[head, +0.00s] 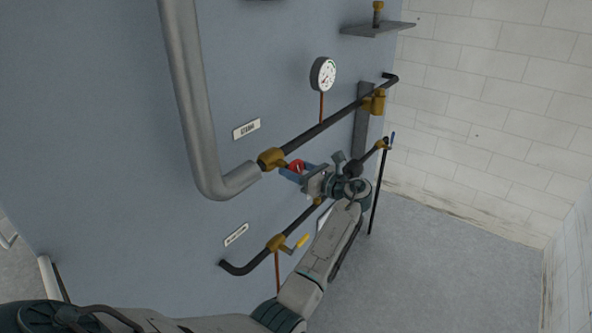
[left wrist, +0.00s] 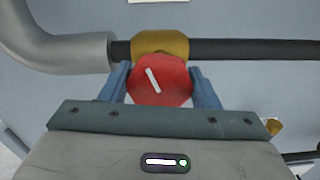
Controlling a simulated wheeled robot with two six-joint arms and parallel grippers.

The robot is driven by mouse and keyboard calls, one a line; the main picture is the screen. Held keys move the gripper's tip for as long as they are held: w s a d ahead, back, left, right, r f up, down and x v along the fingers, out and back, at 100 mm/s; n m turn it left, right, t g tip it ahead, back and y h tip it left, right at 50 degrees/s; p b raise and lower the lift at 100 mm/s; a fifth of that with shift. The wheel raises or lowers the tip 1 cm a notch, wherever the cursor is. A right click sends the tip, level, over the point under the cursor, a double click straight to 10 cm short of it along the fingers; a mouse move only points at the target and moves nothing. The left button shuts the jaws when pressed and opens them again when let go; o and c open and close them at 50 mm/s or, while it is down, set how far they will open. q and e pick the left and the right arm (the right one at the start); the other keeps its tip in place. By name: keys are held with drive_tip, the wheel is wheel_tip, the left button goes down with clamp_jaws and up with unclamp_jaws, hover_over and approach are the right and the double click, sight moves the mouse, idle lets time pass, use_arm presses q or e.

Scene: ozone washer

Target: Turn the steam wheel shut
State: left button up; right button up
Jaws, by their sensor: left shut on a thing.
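The steam wheel is a red handwheel (left wrist: 160,82) with a white mark that slants in the left wrist view. It sits in front of a brass valve body (left wrist: 162,44) on the dark pipe. In the head view the red wheel (head: 296,167) is partly hidden by my left gripper (head: 291,172). The left gripper's blue fingers stand on both sides of the wheel and are shut on it; they also show in the left wrist view (left wrist: 161,88). A label (head: 247,129) sits above the pipe; its text looks like "STEAM". My right gripper is not in view.
A thick grey pipe (head: 190,100) bends in at the left of the valve. A pressure gauge (head: 323,74) stands above the pipe. A lower pipe carries a brass valve with a yellow lever (head: 297,243). The floor at right is clear.

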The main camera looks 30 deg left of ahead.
use_arm(q)
drive_tip(key=shift+f+m, duration=0.1)
drive_tip(key=shift+m, duration=1.9)
drive_tip(key=o, duration=1)
drive_tip(key=shift+d, duration=0.1)
drive_tip(key=shift+d+f+b, duration=0.1)
drive_tip(key=shift+d+b, duration=0.2)
drive_tip(key=shift+b, duration=0.05)
drive_tip(key=d+b, duration=0.1)
drive_tip(key=d, duration=0.2)
drive_tip(key=d+b, duration=0.2)
drive_tip(key=d, duration=0.1)
drive_tip(key=d+b, duration=0.1)
drive_tip(key=d, duration=0.3)
drive_tip(key=shift+s+b, duration=0.35)
